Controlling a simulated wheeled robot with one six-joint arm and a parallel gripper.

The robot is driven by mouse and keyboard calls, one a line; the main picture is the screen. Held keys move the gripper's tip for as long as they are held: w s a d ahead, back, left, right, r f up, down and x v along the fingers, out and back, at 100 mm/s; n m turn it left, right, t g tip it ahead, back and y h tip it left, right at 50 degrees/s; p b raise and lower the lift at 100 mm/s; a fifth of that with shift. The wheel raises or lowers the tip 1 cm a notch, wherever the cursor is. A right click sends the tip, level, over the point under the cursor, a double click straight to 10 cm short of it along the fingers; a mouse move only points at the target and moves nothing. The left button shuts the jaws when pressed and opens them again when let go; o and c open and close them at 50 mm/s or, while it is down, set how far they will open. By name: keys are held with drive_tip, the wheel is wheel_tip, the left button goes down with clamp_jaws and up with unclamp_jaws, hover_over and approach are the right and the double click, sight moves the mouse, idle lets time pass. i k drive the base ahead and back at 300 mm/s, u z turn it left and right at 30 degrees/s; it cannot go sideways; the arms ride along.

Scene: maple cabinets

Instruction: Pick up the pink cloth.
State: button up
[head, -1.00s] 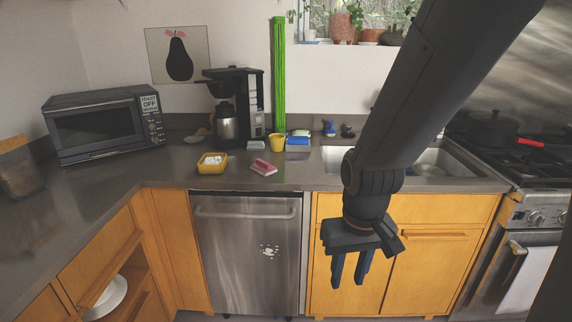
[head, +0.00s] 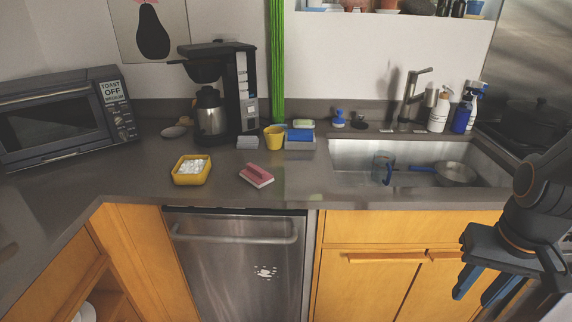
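A small pink thing (head: 257,174) with a pale lower edge lies on the grey counter above the dishwasher. It is the only pink thing I see there; it looks blocky, and I cannot tell whether it is a folded cloth. My gripper (head: 482,287) is at the right, in front of the cabinets below the sink. Its two fingers point down with a gap between them, and nothing is held. It is far to the right of the pink thing and appears lower in the picture.
A yellow tub (head: 191,176) with white contents stands left of the pink thing. Behind are a coffee maker (head: 222,92), a yellow cup (head: 274,141) and a blue sponge-like block (head: 300,136). The sink (head: 345,155) is to the right. Counter just around the pink thing is clear.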

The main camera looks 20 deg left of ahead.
sight(256, 176)
drive_tip(key=u, duration=0.05)
drive_tip(key=i, duration=0.55)
drive_tip(key=u, duration=0.75)
drive_tip(key=i, duration=0.4)
drive_tip(key=u, duration=0.5)
